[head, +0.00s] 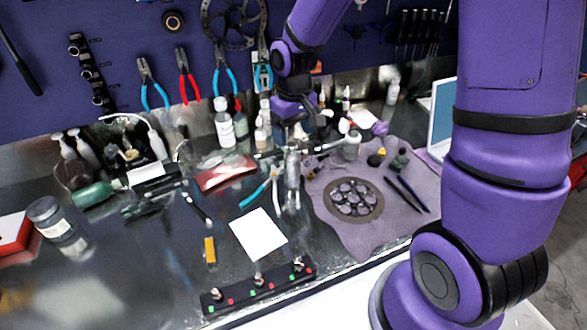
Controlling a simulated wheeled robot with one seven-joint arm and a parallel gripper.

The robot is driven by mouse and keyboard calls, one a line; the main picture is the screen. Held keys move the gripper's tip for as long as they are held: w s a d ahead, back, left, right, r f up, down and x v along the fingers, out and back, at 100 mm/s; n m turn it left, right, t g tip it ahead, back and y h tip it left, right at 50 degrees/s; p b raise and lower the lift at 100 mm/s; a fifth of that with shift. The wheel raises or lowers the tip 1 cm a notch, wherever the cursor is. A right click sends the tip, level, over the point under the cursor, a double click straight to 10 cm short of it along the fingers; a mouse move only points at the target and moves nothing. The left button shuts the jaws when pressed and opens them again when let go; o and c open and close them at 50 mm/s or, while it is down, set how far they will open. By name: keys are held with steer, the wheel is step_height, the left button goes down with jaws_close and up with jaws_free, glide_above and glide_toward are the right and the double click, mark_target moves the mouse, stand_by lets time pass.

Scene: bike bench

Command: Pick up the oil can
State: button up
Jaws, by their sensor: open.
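My gripper (302,130) hangs at the back middle of the bench, pointing down among the bottles. Its jaws are open, and its dark fingertips are hard to make out against the clutter. I cannot tell for sure which thing is the oil can. A small silvery upright vessel (292,169) stands just below the gripper in the picture, and a pale grey small bottle (351,146) stands to its right. Neither is visibly held. My gripper partly hides the things behind it.
A white-capped bottle (223,124) stands left of the gripper. A purple cloth (345,235) bears a round cassette (353,199) and pens. A green bottle (97,193) lies at left. A white sheet (258,234) and black strip (258,286) lie in front. Tools hang behind.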

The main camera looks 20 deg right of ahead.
mark_target(292, 144)
steer(key=shift+a+f, duration=0.2)
steer(key=shift+f, duration=3.3)
jaws_close()
